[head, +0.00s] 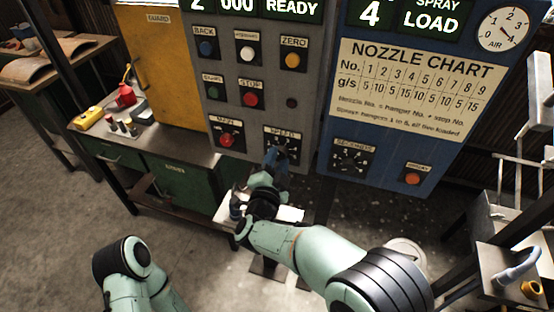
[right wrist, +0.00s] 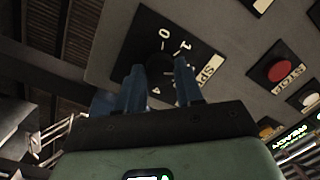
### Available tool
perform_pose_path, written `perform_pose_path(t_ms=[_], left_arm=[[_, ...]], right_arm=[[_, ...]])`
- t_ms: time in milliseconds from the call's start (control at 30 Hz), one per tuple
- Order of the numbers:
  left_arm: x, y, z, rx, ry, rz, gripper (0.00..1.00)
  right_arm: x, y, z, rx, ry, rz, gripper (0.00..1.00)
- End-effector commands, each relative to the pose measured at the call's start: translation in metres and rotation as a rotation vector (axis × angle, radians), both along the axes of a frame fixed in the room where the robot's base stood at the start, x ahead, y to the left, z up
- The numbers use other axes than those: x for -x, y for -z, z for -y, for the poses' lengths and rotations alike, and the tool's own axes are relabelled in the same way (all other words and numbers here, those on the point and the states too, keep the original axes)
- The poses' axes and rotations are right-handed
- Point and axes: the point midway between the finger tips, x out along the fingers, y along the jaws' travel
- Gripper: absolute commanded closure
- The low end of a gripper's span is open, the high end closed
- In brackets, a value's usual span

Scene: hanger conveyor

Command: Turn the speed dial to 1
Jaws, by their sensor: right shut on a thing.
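The speed dial (head: 281,141) is a black plate with pale markings at the lower right of the grey control panel, under a "SPEED" label. In the right wrist view the dial (right wrist: 160,62) shows a 0 and a 1 near its upper edge, with a dark knob in the middle. My right gripper (head: 275,157) is at the dial, its blue fingers shut on the knob. In the right wrist view the fingers (right wrist: 159,78) stand on either side of the knob. The fingers partly cover the dial, and I cannot tell where it points. My left gripper is out of view.
The red main switch (head: 227,139) is left of the dial, and the red stop button (head: 250,99) is above. The blue panel to the right holds a seconds dial (head: 349,157) and an orange button (head: 412,179). A workbench (head: 180,150) stands left.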

Motion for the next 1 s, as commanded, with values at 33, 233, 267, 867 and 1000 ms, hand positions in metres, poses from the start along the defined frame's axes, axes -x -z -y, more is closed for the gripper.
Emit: perform_pose_path(t_ms=[33,233,267,867,1000], left_arm=[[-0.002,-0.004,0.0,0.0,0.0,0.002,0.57],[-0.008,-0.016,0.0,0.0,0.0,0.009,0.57],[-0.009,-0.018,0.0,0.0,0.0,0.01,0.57],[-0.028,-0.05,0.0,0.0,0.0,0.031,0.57],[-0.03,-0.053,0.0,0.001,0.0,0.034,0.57]], right_arm=[[0.0,-0.002,0.0,0.03,0.002,-0.009,0.94],[-0.001,-0.004,0.001,0.182,0.001,-0.057,0.94],[-0.001,-0.004,0.001,0.207,0.001,-0.065,0.94],[0.0,-0.003,0.001,0.592,0.001,-0.19,0.94],[0.0,-0.003,0.001,0.628,0.002,-0.201,0.94]])
